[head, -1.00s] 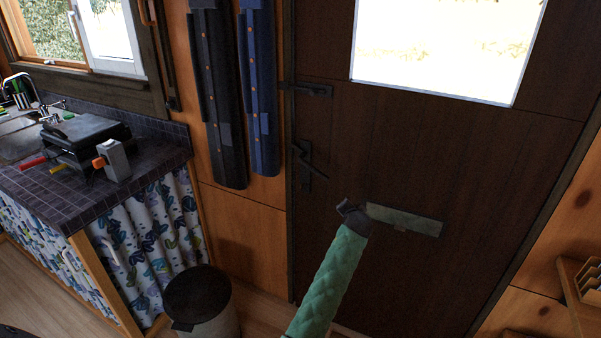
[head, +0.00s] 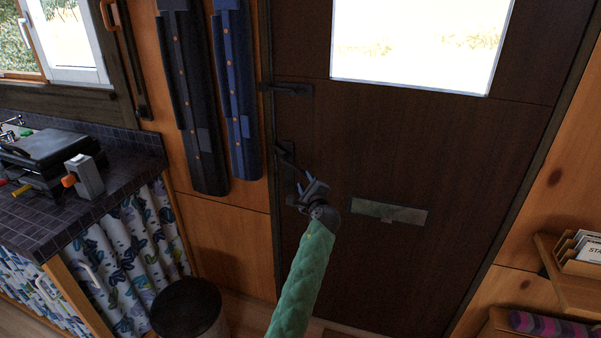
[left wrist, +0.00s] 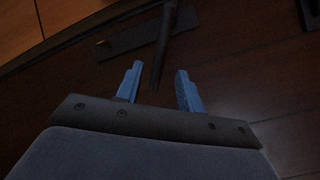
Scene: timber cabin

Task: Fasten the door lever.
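The dark door lever (head: 284,151) sits on its plate at the left edge of the brown door (head: 400,140). It slants down to the right, and its free end is hidden behind my left gripper in the head view. My left gripper (head: 311,185) is close to the lever. In the left wrist view, the lever (left wrist: 166,40) is a dark bar whose end reaches the gap between the blue fingertips of the left gripper (left wrist: 158,72). The fingers are open, with visible space on both sides of the bar. My right gripper is not in view.
A second dark fitting (head: 288,89) is on the door above the lever. A mail-slot plate (head: 388,212) is to the right. A dark-lidded bin (head: 186,306) stands below left, beside the tiled counter (head: 60,210). A wall shelf (head: 570,275) is at right.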

